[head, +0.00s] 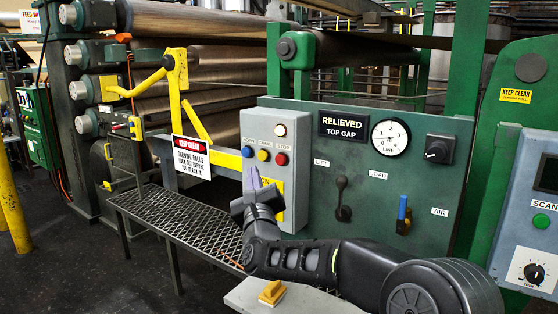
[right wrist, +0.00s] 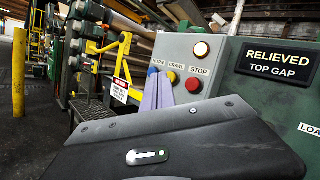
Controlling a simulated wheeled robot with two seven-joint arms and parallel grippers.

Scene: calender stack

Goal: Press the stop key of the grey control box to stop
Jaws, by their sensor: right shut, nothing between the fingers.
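The grey control box (head: 259,129) is fixed to the green panel. It bears a row of blue, yellow and red keys under a pale round lamp (head: 280,130). The red stop key (head: 281,159) is rightmost, under the label STOP; it also shows in the right wrist view (right wrist: 194,85). My right gripper (head: 253,176) is shut and empty, its pale fingers in front of the box, below and left of the red key. In the right wrist view the fingers (right wrist: 158,96) stand left of the red key, apart from it in the picture. My left gripper is out of view.
A RELIEVED TOP GAP sign (head: 343,126), a gauge (head: 390,137) and levers sit right of the box. A yellow rail with a warning sign (head: 191,157) stands left, above a mesh step (head: 180,213). A yellow switch (head: 272,292) lies below my arm.

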